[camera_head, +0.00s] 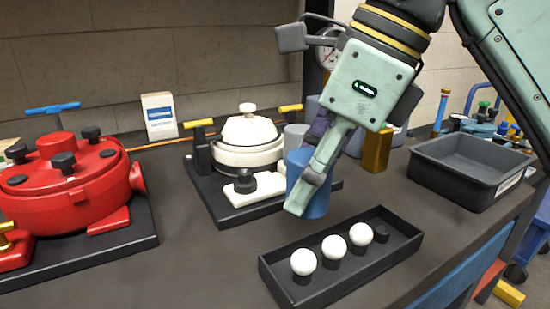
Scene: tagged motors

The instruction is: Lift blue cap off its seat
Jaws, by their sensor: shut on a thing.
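The blue cap (317,204) is a plain blue cylinder, upright, at the middle of the view. My gripper (303,190) points down and is shut on it. The near finger crosses the front of the cap, and the far finger is mostly hidden behind it. The cap's lower end overlaps the front edge of the black base plate (238,217) in the picture. I cannot tell whether it touches anything below. A white lidded motor housing (247,152) stands on this plate, left of the cap.
A dark tray (350,278) with three white balls lies in front. A red motor (75,190) stands at left. A grey bin (467,165) is at right. A brass-coloured block (377,150) and a grey cylinder (296,137) stand behind the gripper. Bench between tray and red motor is clear.

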